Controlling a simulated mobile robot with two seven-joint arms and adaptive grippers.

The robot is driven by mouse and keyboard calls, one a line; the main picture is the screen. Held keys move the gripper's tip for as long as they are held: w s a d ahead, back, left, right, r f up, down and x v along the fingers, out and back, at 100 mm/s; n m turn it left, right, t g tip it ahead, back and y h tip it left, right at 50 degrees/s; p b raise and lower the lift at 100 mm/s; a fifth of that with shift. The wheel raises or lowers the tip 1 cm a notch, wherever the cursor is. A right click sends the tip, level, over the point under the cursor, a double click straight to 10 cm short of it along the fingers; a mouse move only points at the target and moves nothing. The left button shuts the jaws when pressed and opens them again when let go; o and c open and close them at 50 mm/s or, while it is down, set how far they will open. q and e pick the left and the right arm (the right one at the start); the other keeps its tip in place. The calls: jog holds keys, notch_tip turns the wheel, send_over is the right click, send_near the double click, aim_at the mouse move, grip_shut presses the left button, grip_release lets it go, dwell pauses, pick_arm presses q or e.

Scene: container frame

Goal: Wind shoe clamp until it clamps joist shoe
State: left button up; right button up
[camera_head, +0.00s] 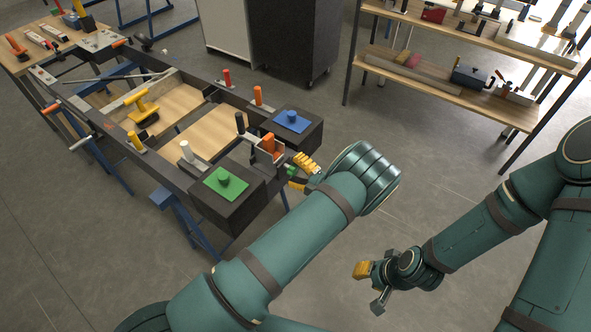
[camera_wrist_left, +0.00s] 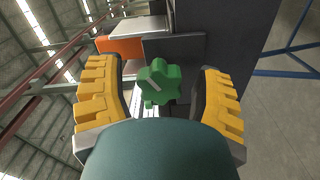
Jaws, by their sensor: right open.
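The green star-shaped knob of the shoe clamp (camera_wrist_left: 160,84) stands between the yellow-padded fingers of my left gripper (camera_wrist_left: 159,76) in the left wrist view, with gaps on both sides. In the head view, my left gripper (camera_head: 300,174) is at the near end of the frame, beside the grey joist shoe (camera_head: 267,158). An orange part (camera_head: 268,143) stands up at the shoe and also shows in the left wrist view (camera_wrist_left: 120,47). Whether the clamp touches the shoe is hidden. My right gripper (camera_head: 370,284) is open and empty above the floor.
Dark blocks with a green pad (camera_head: 225,183) and a blue pad (camera_head: 291,121) flank the shoe. A shelf (camera_head: 455,88) with tools stands at the back right. The floor between is clear.

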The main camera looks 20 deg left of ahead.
pick_arm(q)
jog(key=shift+d, duration=0.1)
jog(key=v, duration=1.2)
dwell(0.4)
jog(key=s+a+f+n+g+h, duration=0.4)
jog(key=s+f+n+g+h, duration=0.15)
jog(key=s+n, duration=0.25)
jog(key=s+a+f+n+g+h, duration=0.4)
jog(key=s+f+n+g+h, duration=0.15)
jog(key=s+n, duration=0.2)
jog(key=s+d+r+n+t+h, duration=0.1)
jog(key=r+n+t+h, duration=0.1)
jog(key=n, duration=0.7)
jog(key=s+r+n+t+h, duration=0.2)
jog(key=n+h, duration=0.2)
jog(key=n, duration=0.6)
jog(key=s+d+r+n+t+h, duration=0.1)
jog(key=n+h, duration=0.3)
jog(key=n, duration=0.6)
jog(key=shift+s+d+r+t, duration=0.3)
jog(key=shift+s+r+t, duration=0.25)
jog(key=shift+t, duration=0.15)
